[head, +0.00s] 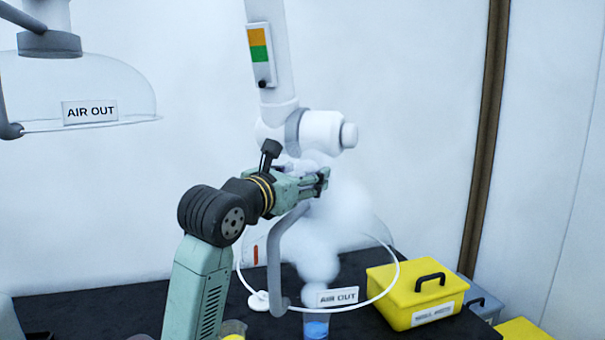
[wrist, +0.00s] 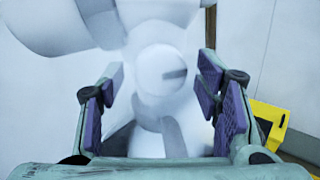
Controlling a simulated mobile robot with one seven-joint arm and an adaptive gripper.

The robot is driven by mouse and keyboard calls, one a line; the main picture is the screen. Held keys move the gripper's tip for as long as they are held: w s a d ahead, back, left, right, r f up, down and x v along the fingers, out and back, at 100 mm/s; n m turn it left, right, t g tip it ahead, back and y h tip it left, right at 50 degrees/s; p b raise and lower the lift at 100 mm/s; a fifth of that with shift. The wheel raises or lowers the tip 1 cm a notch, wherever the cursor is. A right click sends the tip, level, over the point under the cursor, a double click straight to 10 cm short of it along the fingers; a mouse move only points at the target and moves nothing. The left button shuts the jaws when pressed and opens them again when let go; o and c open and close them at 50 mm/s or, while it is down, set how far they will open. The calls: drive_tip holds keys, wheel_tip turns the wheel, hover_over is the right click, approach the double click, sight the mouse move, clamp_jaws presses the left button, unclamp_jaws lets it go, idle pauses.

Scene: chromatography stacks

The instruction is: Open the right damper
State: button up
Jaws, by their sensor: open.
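The right extraction arm is a white duct (head: 272,60) ending above a clear hood (head: 365,228) labelled AIR OUT. A white round joint (head: 322,130) with a round end knob (head: 349,135) sits on the duct above the hood. An orange-and-green plate (head: 259,50) with a black dot at its lower edge is on the duct. My gripper (head: 323,183) is just below the joint in the head view. In the wrist view, my gripper (wrist: 165,105) is open and empty, its purple pads either side of a round white knob (wrist: 163,70) with a grey mark. Contact with the knob is not visible.
White vapour (head: 345,205) rises around the hood from a cup of blue liquid (head: 316,328). A grey curved handle (head: 275,255) hangs by the hood rim. A yellow box (head: 412,293) stands at right on the black bench (head: 90,310). Another hood (head: 75,85) hangs at left.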

drive_tip(key=shift+c, duration=0.5)
drive_tip(key=c, duration=1)
drive_tip(key=n+b, duration=0.1)
drive_tip(key=n, duration=0.1)
drive_tip(key=shift+f+n, duration=0.1)
drive_tip(key=shift+n, duration=0.3)
drive_tip(key=shift+c, duration=0.2)
drive_tip(key=shift+n+t, duration=0.3)
drive_tip(key=shift+n, duration=0.6)
drive_tip(key=o, duration=1.1)
drive_tip(key=shift+o, duration=0.2)
drive_tip(key=shift+s, duration=0.15)
drive_tip(key=v, duration=1.1)
drive_tip(key=shift+s+a, duration=0.2)
drive_tip(key=shift+s, duration=0.15)
